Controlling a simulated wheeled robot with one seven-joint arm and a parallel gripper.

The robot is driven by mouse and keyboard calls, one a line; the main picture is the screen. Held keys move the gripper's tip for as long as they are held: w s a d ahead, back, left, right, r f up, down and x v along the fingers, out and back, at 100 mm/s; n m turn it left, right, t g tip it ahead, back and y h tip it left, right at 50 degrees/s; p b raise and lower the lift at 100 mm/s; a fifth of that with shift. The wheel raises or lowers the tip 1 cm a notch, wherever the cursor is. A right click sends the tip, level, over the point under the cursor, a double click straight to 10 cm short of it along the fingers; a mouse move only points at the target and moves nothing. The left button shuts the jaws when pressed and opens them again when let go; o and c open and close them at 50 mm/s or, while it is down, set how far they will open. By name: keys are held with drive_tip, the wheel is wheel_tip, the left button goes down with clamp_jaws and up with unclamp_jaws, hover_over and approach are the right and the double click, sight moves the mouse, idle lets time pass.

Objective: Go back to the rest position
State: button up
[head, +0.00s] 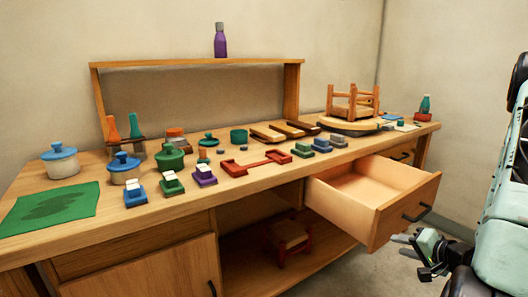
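My gripper (408,254) is at the lower right, low in front of the open drawer (388,215) and just below its dark handle (417,214). It looks apart from the handle. My arm runs up the right edge of the picture. The fingers are small and partly hidden by the wrist, so I cannot tell whether they are open or shut. I see nothing held in them. The drawer is pulled out of the wooden workbench (120,237), and the part of its inside that shows is empty.
The bench top carries blue-lidded jars (60,161), a green cloth (48,208), several small coloured blocks and a small upturned stool (353,103). A purple bottle (220,41) stands on the raised shelf. A red stool (287,239) sits under the bench. The open drawer juts out near my gripper.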

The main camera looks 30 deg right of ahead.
drive_tip(key=w+a+r+n+g+y, duration=0.15)
drive_tip(key=w+a+n+g, duration=0.25)
drive_tip(key=w+a+n, duration=0.5)
drive_tip(key=w+a+r+n+g, duration=0.1)
drive_tip(key=w+a+r+n, duration=0.1)
drive_tip(key=a, duration=0.7)
drive_tip(key=w+a+r+n+g, duration=0.1)
drive_tip(key=a+r+n+g, duration=0.15)
drive_tip(key=a, duration=0.55)
drive_tip(key=s+a+r+n+g, duration=0.2)
drive_tip(key=s+a+r+n, duration=0.2)
drive_tip(key=s+a, duration=0.55)
drive_tip(key=s+a+r+n+g, duration=0.3)
drive_tip(key=s+a+n, duration=0.1)
drive_tip(key=s+a, duration=0.6)
wheel_tip(320, 180, up, 14)
drive_tip(key=a+p, duration=0.1)
drive_tip(key=p, duration=1.2)
drive_tip(key=shift+a, duration=0.25)
drive_tip(key=shift+s+y, duration=0.1)
drive_tip(key=shift+y, duration=0.15)
